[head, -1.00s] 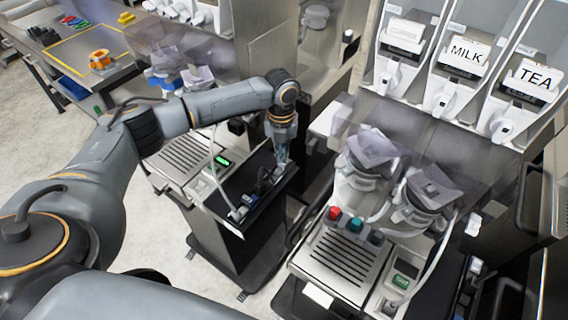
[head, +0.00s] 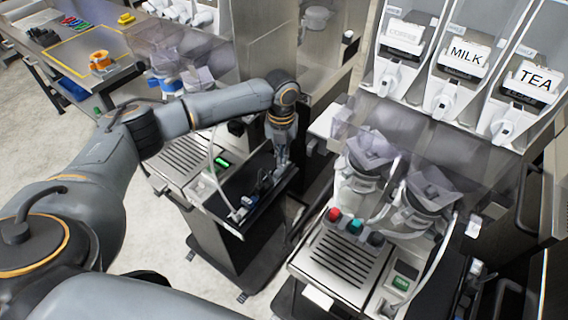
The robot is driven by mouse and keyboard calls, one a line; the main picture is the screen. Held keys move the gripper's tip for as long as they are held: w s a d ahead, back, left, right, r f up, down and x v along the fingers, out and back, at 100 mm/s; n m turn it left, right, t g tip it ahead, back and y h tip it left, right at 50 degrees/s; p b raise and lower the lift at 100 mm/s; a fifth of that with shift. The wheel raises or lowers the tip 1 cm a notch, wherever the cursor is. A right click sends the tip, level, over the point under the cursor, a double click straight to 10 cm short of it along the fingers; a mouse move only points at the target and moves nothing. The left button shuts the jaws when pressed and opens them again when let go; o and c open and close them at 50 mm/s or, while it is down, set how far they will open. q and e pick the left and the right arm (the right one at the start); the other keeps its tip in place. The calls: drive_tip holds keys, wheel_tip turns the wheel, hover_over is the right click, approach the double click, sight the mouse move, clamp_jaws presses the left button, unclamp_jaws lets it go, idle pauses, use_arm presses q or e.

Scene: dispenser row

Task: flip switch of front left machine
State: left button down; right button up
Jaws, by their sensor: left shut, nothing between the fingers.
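The left machine (head: 185,160) shows in the head view left of centre, with a slotted metal tray and a lit green display (head: 222,161). A black side panel (head: 238,187) on its right carries small switch-like parts (head: 262,183); their positions are too small to tell. My left gripper (head: 283,160) is shut and empty, pointing down at the far right end of this panel. Whether it touches anything there cannot be told. My left arm covers part of the machine's rear. My right gripper is not in view.
A second machine (head: 345,258) with red, teal and dark knobs stands to the right. Dispensers labelled MILK (head: 468,52) and TEA (head: 538,76) stand behind it. A workbench (head: 75,62) with an orange part is at the far left.

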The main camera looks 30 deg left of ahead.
use_arm(q)
drive_tip(key=shift+f, duration=0.45)
idle(0.4)
drive_tip(key=shift+f+b, duration=0.5)
drive_tip(key=shift+f, duration=0.15)
drive_tip(key=shift+s, duration=0.1)
idle(0.3)
wheel_tip(320, 180, up, 2)
drive_tip(key=p, duration=0.2)
drive_tip(key=shift+r+p, duration=0.25)
drive_tip(key=shift+p, duration=0.15)
wheel_tip(320, 180, up, 4)
drive_tip(key=p, duration=0.4)
drive_tip(key=shift+r, duration=0.25)
